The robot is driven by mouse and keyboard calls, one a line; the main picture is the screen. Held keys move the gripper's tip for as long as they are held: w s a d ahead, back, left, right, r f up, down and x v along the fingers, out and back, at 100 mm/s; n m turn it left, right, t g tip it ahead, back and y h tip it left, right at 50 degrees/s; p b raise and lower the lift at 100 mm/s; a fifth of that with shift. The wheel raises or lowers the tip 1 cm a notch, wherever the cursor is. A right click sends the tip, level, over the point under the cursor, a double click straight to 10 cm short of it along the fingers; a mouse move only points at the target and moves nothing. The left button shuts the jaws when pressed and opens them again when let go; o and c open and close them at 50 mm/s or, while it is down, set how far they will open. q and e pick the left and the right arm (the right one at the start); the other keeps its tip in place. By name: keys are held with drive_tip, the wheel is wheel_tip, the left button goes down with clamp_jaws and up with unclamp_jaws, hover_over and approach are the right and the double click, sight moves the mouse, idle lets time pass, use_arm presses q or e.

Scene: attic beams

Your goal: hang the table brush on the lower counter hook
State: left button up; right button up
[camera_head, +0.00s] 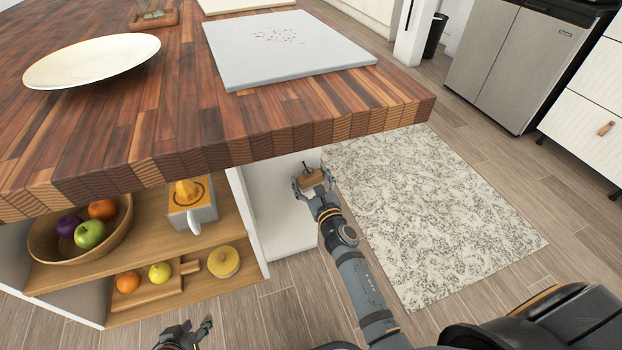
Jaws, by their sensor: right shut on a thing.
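The table brush (314,179) shows as a small wooden block under the edge of the counter (345,115), beside the white end panel (278,205). My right gripper (312,184) is shut on the brush, and its fingers cover part of it. A small dark piece shows just above the brush; I cannot tell whether it is the lower hook or part of the brush. No hook can be made out clearly. My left gripper (188,332) is at the bottom edge of the view, away from the brush, with its fingers apart and nothing seen between them.
On the counter are a white plate (90,62) and a pale board (285,60) with reddish crumbs. Open shelves at left hold a fruit bowl (48,240), a juicer (191,205) and a wooden board with fruit (150,291). A speckled rug (430,210) covers the floor at right.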

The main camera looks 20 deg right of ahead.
use_arm(q)
drive_tip(key=shift+w+a+r+t, duration=0.1)
drive_tip(key=shift+w+r+t, duration=0.15)
drive_tip(key=shift+w+r, duration=0.25)
drive_tip(key=shift+w+a+r+t, duration=0.1)
drive_tip(key=shift+w+r+t, duration=0.2)
drive_tip(key=shift+w, duration=0.35)
use_arm(e)
drive_tip(key=shift+w+f, duration=0.1)
use_arm(q)
drive_tip(key=shift+s+d, duration=0.1)
drive_tip(key=shift+d, duration=0.05)
use_arm(e)
drive_tip(key=o, duration=1.3)
use_arm(q)
drive_tip(key=shift+f, duration=0.1)
drive_tip(key=shift+s, duration=0.1)
use_arm(e)
drive_tip(key=shift+s+f, duration=0.1)
drive_tip(key=shift+s, duration=0.3)
drive_tip(key=s, duration=1.1)
drive_tip(key=shift+d, duration=0.25)
drive_tip(key=shift+s, duration=0.1)
